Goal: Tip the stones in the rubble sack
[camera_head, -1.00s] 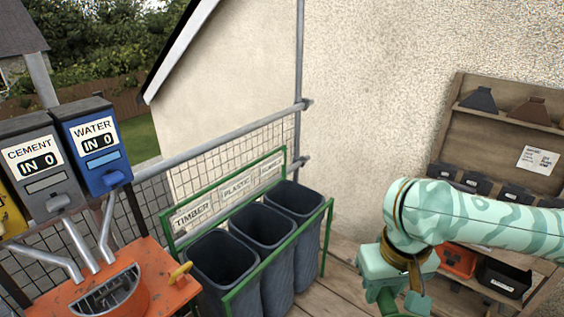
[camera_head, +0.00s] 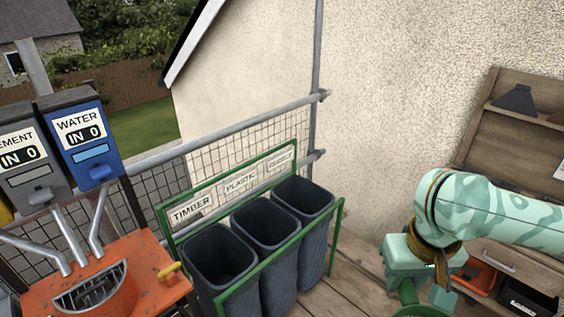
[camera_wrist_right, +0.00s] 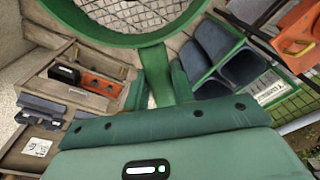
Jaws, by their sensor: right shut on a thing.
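Three dark sacks hang in a green frame, with labels above them. The right-hand one, the rubble sack (camera_head: 312,246), has a small, blurred label; its mouth is open and its inside looks dark. My right gripper (camera_head: 428,297) is low at the right of the sacks, apart from them. It is shut on a green round sieve (camera_wrist_right: 155,70), whose rim and mesh show at the top of the right wrist view. A piece of its rim (camera_head: 408,309) shows at the bottom of the head view. I cannot make out stones on the mesh. My left gripper is not in view.
The timber sack (camera_head: 222,292) and plastic sack (camera_head: 277,270) stand left of it. An orange mixer (camera_head: 150,262) with cement and water dispensers (camera_head: 90,145) is at the left. A wooden shelf (camera_head: 480,125) stands right. Bare planks (camera_head: 355,285) lie between.

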